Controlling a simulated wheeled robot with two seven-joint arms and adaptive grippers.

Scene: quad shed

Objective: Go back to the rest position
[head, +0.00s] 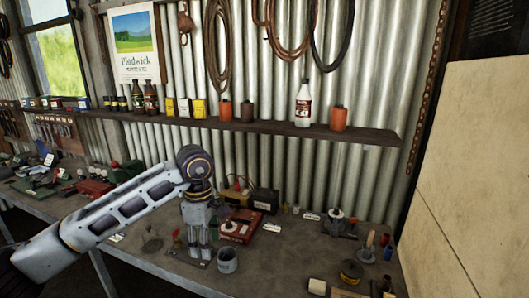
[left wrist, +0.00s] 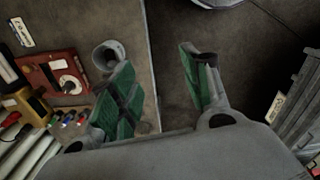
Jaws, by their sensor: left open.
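My left arm comes in from the left in the head view. Its gripper (head: 202,252) points down over the front part of the workbench (head: 275,262). In the left wrist view the green-padded fingers of this gripper (left wrist: 158,64) stand wide apart with nothing between them. A grey cup (head: 228,260) stands on the bench just right of the gripper; it also shows beside the left-hand finger in the left wrist view (left wrist: 106,57). My right gripper is not in view.
Several small tools and tins crowd the bench's right end. A shelf (head: 280,128) with bottles runs along the corrugated wall. A pale panel (head: 475,170) stands at the right.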

